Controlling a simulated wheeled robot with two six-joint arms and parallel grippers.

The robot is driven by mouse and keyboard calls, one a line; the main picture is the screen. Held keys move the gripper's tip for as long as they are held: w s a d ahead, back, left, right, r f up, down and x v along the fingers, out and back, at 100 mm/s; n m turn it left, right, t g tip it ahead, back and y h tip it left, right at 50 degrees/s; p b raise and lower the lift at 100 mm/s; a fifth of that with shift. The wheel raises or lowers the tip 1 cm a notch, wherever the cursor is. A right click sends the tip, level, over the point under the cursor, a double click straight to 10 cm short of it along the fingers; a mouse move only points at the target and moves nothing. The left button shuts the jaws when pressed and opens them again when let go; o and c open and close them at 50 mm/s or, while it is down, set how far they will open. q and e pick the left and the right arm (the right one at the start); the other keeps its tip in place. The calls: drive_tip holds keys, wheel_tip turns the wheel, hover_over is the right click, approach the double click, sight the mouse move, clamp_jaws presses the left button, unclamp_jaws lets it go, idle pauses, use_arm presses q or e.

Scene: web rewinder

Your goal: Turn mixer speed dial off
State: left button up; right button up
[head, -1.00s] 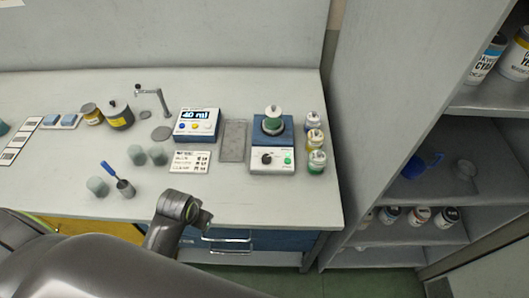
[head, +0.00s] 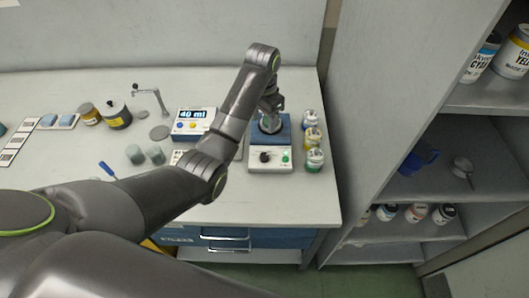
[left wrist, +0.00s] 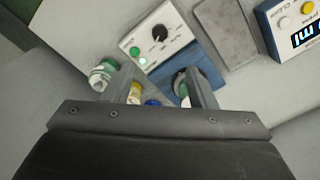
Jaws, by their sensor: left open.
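The mixer (head: 270,168) is a blue and white box at the right of the bench. Its black speed dial (head: 265,157) is on the front panel, beside a green button (head: 286,158). The dial also shows in the left wrist view (left wrist: 160,33), with a white pointer mark; its exact setting is hard to read. My left gripper (head: 270,106) is open above the mixer's rear part, behind the dial and apart from it. Its two fingers show in the left wrist view (left wrist: 162,88). A container on the mixer (left wrist: 181,84) is partly hidden by a finger. My right gripper is out of view.
Several small jars (head: 313,138) stand close along the mixer's right side. A grey pad and a dispenser with a 40 ml display (head: 193,123) are to the left. A shelf unit (head: 400,190) stands right of the bench. The bench front before the mixer is clear.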

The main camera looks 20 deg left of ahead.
use_arm(q)
drive_tip(key=b, duration=0.3)
approach(264, 155)
wheel_tip(264, 155, down, 9)
drive_tip(key=shift+d+r, duration=0.1)
drive_tip(key=shift+r, duration=0.05)
idle(0.3)
drive_tip(key=c, duration=1)
drive_tip(key=shift+o, duration=0.2)
